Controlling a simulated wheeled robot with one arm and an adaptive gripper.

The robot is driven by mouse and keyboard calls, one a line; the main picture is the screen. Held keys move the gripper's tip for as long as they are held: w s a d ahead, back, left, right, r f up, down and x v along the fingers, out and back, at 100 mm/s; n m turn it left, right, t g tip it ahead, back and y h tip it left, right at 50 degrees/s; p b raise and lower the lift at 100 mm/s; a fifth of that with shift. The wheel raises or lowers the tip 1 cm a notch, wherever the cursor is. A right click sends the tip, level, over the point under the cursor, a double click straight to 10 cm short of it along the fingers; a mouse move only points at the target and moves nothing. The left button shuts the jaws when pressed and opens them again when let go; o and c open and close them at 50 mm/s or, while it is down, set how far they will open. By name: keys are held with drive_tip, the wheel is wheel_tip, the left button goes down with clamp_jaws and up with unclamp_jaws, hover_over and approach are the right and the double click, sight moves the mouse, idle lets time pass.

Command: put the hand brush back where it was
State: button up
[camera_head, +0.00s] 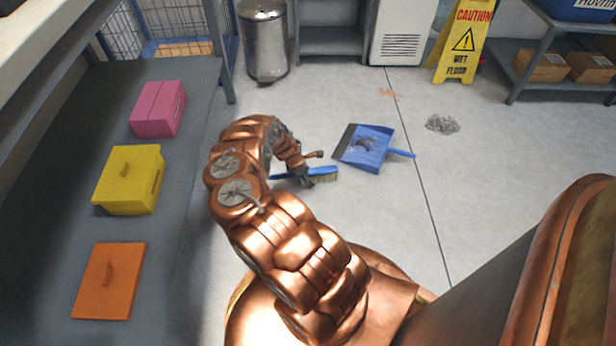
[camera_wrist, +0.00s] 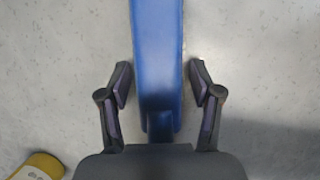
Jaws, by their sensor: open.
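The hand brush (camera_head: 322,174) has a blue back and handle and pale bristles. In the head view it is at the end of my arm, at or just above the grey floor, left of the blue dustpan (camera_head: 366,146). My gripper (camera_wrist: 160,85) is open in the wrist view, with one finger on each side of the brush's blue body (camera_wrist: 157,50). A gap shows between each finger and the brush. In the head view my gripper (camera_head: 306,177) is small and partly hides the brush.
A grey bench at left bears a pink box (camera_head: 158,108), a yellow box (camera_head: 129,180) and an orange box (camera_head: 108,281). Grey debris (camera_head: 442,124) lies right of the dustpan. A metal bin (camera_head: 265,42) and a yellow caution sign (camera_head: 463,42) stand at the back.

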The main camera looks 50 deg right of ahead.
drive_tip(key=shift+r, duration=0.15)
drive_tip(key=v, duration=0.9)
drive_tip(key=shift+w+a+r, duration=0.15)
drive_tip(key=shift+w+a, duration=0.05)
drive_tip(key=shift+v, duration=1.15)
drive_tip(key=shift+s, duration=0.15)
